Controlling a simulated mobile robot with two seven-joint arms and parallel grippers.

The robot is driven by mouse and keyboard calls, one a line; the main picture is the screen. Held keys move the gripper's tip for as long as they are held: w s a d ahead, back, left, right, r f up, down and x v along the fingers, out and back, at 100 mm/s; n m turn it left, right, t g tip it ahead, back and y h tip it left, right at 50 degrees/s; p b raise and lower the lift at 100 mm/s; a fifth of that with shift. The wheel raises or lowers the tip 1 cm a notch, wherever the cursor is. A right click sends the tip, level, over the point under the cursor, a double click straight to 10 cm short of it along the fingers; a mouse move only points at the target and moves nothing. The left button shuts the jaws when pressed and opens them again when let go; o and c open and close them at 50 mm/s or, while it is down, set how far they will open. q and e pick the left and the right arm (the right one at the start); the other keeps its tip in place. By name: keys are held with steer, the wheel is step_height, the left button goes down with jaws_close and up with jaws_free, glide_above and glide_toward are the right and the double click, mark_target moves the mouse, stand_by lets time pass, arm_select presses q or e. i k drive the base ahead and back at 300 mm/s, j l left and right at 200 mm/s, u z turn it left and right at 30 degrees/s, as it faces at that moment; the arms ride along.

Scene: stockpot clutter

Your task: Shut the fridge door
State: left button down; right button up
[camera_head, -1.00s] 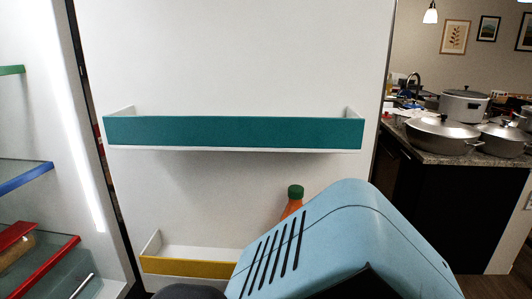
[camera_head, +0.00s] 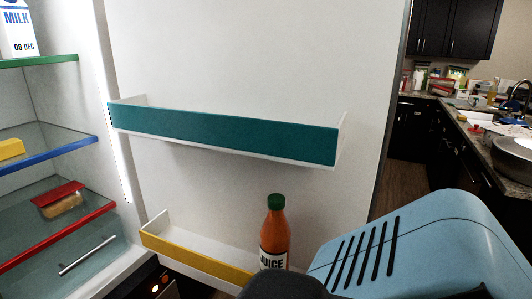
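The fridge door (camera_head: 250,60) stands open and fills the middle of the head view, its inner side facing me. It carries a teal-fronted shelf (camera_head: 220,132) and a lower yellow-fronted shelf (camera_head: 195,260). An orange juice bottle (camera_head: 274,236) with a green cap stands upright at the lower shelf. The open fridge interior (camera_head: 40,105) is on the left. A light blue casing, apparently part of my arm, covers the lower right, and a dark rounded part hides the bottle's base. Neither gripper shows.
Inside the fridge are a milk carton (camera_head: 18,30), a yellow block (camera_head: 11,148) and a red-lidded container (camera_head: 60,198). Beyond the door's right edge are a floor strip (camera_head: 405,185), dark cabinets (camera_head: 455,28), and a counter with a pot (camera_head: 513,155).

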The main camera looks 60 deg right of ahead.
mark_target(224, 108)
steer(key=k+l+u, duration=0.15)
steer(key=k+l, duration=0.4)
steer(key=l, duration=0.15)
steer(key=k+l+u, duration=0.2)
steer(key=k+l, duration=0.35)
steer(key=l, duration=0.15)
steer(key=k+l, duration=0.15)
steer(key=l, duration=0.25)
steer(key=k+l+u, duration=0.15)
steer(key=l, duration=0.3)
steer(key=i+l, duration=0.1)
steer(key=l, duration=0.35)
steer(key=i+l, duration=0.1)
steer(key=l, duration=0.3)
steer(key=i+l+u, duration=0.1)
steer(key=l, duration=0.35)
steer(key=j+z, duration=0.25)
steer(key=k+j+z, duration=0.1)
steer(key=j+z, duration=0.15)
